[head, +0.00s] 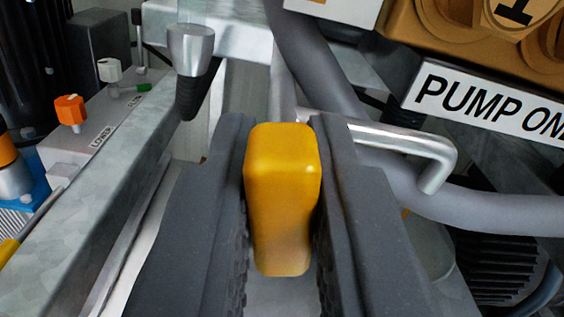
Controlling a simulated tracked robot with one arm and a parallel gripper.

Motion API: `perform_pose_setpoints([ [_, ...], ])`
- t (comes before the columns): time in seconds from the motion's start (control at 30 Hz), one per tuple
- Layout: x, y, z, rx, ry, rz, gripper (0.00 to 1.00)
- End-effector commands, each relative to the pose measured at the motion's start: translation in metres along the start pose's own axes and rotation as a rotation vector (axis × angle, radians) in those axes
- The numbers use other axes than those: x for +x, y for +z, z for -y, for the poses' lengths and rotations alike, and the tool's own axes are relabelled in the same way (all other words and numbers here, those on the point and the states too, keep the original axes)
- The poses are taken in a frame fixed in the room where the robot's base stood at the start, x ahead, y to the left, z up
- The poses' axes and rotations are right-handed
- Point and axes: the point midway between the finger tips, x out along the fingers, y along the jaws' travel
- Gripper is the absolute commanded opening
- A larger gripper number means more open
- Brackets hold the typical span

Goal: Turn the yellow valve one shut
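The yellow valve handle (282,190) is in the middle of the head view, a rounded yellow block seen end-on. My gripper (282,205) is around it, with one dark grey ridged finger on each side. The left finger lies right against the handle's left side, and the right finger is at its right side. The handle fills the space between the fingers. The valve's body and stem are hidden behind the handle and fingers.
A bent metal rod (410,145) and a thick grey hose (470,212) lie to the right. A "PUMP ON" sign (495,105) is at upper right. A metal frame rail (90,215) runs along the left, near an orange knob (70,110) and a white knob (110,70).

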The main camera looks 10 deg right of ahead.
Motion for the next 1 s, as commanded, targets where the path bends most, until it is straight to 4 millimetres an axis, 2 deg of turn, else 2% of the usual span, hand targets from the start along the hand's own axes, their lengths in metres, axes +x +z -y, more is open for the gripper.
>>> perform_pose_setpoints([
  [0.4, 0.0001, -0.0008, -0.0005, 0.186, -0.001, 0.000, 0.00],
  [0.7, 0.0002, 0.0001, -0.0007, 0.195, 0.000, 0.000, 0.00],
  [0.73, 0.0002, 0.0001, -0.0007, 0.194, 0.000, 0.000, 0.19],
  [0.8, 0.0002, 0.0001, -0.0008, 0.194, 0.000, 0.000, 0.35],
  [1.0, 0.0001, 0.0003, -0.0013, 0.194, 0.000, 0.000, 0.35],
])
